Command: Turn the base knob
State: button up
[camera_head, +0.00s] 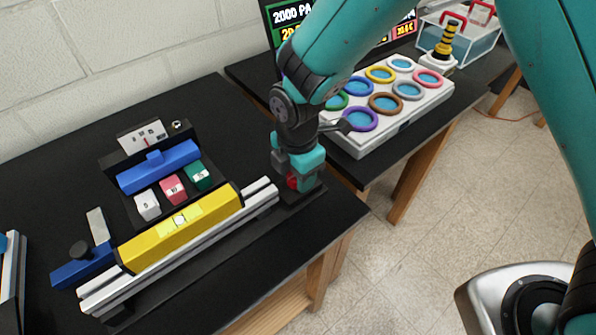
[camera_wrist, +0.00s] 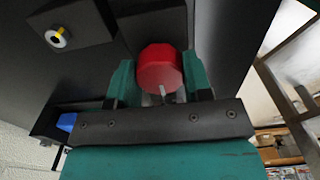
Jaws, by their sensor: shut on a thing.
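The base knob is red and faceted, with a pale line on its face. In the wrist view the red knob (camera_wrist: 158,66) sits between the two teal fingers of my gripper (camera_wrist: 160,75), which is shut on it. In the head view my gripper (camera_head: 300,172) is low over the right end of the silver extrusion frame (camera_head: 262,194). Only a small red part of the knob (camera_head: 293,182) shows there; the fingers hide the rest. The pale line points down toward the gripper body in the wrist view.
A yellow bar with a level (camera_head: 200,222) lies along the frame. Behind it are white, pink and green blocks (camera_head: 172,188) and a blue bar (camera_head: 160,166). A white tray with coloured rings (camera_head: 405,120) stands close to the right of my wrist. The table's front edge is near.

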jog(key=shift+w+r, duration=0.1)
jog(key=shift+w, duration=0.05)
jog(key=o, duration=0.9)
notch_tip(320, 180, up, 17)
jog(key=shift+r+b, duration=0.2)
jog(key=shift+b, duration=0.85)
jog(key=s+d+r+m+y, duration=0.1)
jog(key=s+d+m, duration=0.3)
jog(key=s+m, duration=0.1)
jog(key=s+d+m+y, duration=0.1)
jog(key=s+d+m, duration=0.3)
jog(key=s+m, duration=0.2)
jog(key=s+d+r+m+y, duration=0.1)
jog(key=s+d+m+y, duration=0.1)
jog(key=s+m, duration=0.3)
jog(key=shift+s+d+r+m, duration=0.15)
jog(key=shift+d+r+m, duration=0.05)
jog(key=shift+d+m, duration=0.25)
jog(key=shift+s+d+r+m, duration=0.1)
jog(key=shift+d+r+m, duration=0.05)
jog(key=shift+d+m, duration=0.3)
